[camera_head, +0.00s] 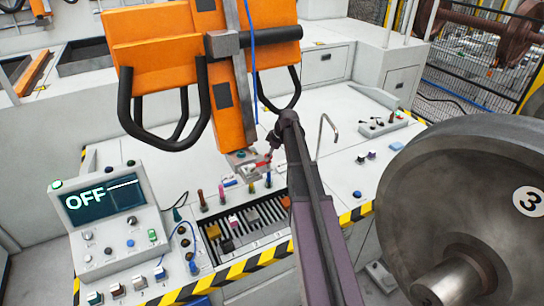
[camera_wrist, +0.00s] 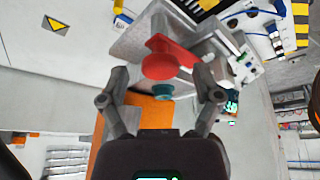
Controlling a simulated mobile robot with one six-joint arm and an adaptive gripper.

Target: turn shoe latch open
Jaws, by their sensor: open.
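The shoe latch looks like a red lever with a rounded end (camera_wrist: 160,62), seen in the wrist view just beyond my fingers. A small teal round part (camera_wrist: 162,91) sits directly by its rounded end. My gripper (camera_wrist: 160,84) is open, with one finger on each side of the red latch; whether a finger touches it I cannot tell. In the head view the red latch (camera_head: 263,164) shows small at the lower end of the orange gantry (camera_head: 232,105), and my gripper (camera_head: 268,152) is beside it, partly hidden by my arm.
A control panel (camera_head: 105,225) reading OFF stands at the left. A slotted rack (camera_head: 245,232) with coloured blocks lies below the latch. A large wheel (camera_head: 450,190) marked 3 fills the right. A bent metal hook (camera_head: 323,135) rises from the light bench top.

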